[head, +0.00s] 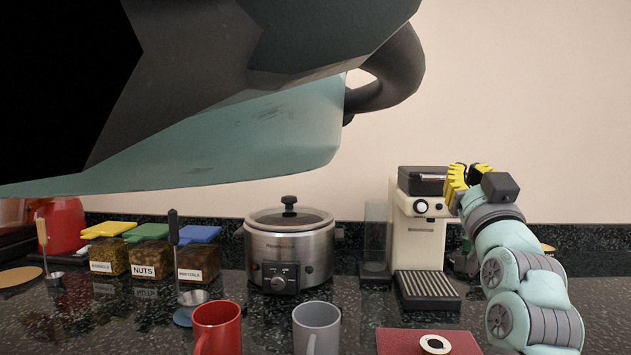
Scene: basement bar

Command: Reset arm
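My gripper (463,185) has yellow fingers and is raised at the right, in front of the upper right side of the cream coffee machine (422,238). It is seen from behind and the side. Its fingers overlap in this view, so I cannot tell whether it is open or shut. I see no object in it. My teal arm rises from the lower right below it.
A red mug (218,327), a grey mug (317,328) and a red board (397,341) sit at the counter's front. A slow cooker (289,247) and several lidded jars (151,258) stand behind. A large dark and teal shape blocks the upper left.

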